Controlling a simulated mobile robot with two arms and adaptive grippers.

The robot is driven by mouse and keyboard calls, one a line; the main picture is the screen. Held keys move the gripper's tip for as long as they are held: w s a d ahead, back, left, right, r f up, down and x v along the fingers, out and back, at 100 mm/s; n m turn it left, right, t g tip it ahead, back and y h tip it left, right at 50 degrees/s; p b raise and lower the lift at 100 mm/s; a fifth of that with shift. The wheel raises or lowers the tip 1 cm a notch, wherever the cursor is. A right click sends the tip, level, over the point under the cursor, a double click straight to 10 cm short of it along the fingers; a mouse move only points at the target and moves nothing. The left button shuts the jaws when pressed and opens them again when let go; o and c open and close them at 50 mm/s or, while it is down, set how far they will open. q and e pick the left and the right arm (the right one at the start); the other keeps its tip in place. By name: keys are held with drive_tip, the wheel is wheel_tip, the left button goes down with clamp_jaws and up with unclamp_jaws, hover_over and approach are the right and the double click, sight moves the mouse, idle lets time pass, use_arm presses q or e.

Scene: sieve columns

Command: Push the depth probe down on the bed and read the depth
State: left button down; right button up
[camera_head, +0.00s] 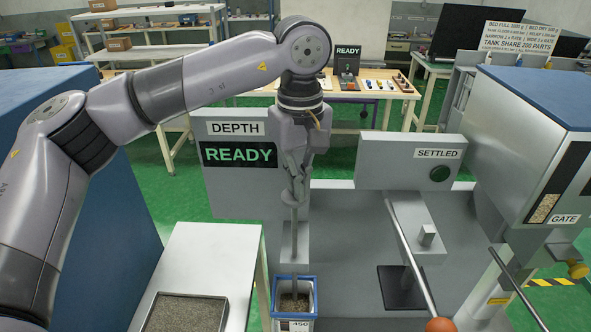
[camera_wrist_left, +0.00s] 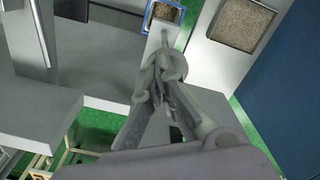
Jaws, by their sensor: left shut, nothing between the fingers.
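My left gripper (camera_head: 298,172) points straight down in the middle of the head view. Its fingers are shut and empty, and they also show in the left wrist view (camera_wrist_left: 160,85). The depth probe (camera_head: 294,225) is a thin grey upright rod directly below the fingers. Its round grey top (camera_wrist_left: 174,66) is at the fingertips; I cannot tell if they touch. The bed of grey-brown grains (camera_head: 291,303) lies in a small blue-rimmed bin labelled 450, below the rod. The rod's lower end is hard to make out. The depth display (camera_head: 238,155) reads READY in green. My right gripper is out of view.
A metal table with a tray of grains (camera_head: 187,313) stands at the left. A panel marked SETTLED (camera_head: 410,162) with a green button is to the right. A lever with an orange knob (camera_head: 440,325) and a blue-topped gate machine (camera_head: 525,130) stand further right.

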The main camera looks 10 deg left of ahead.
use_arm(q)
wheel_tip(320, 180, down, 6)
drive_tip(key=b, duration=0.3)
drive_tip(key=shift+s+r+b, duration=0.15)
drive_tip(key=shift+b, duration=0.25)
idle(0.7)
wheel_tip(320, 180, up, 15)
drive_tip(key=p, duration=1)
drive_tip(key=shift+r, duration=0.15)
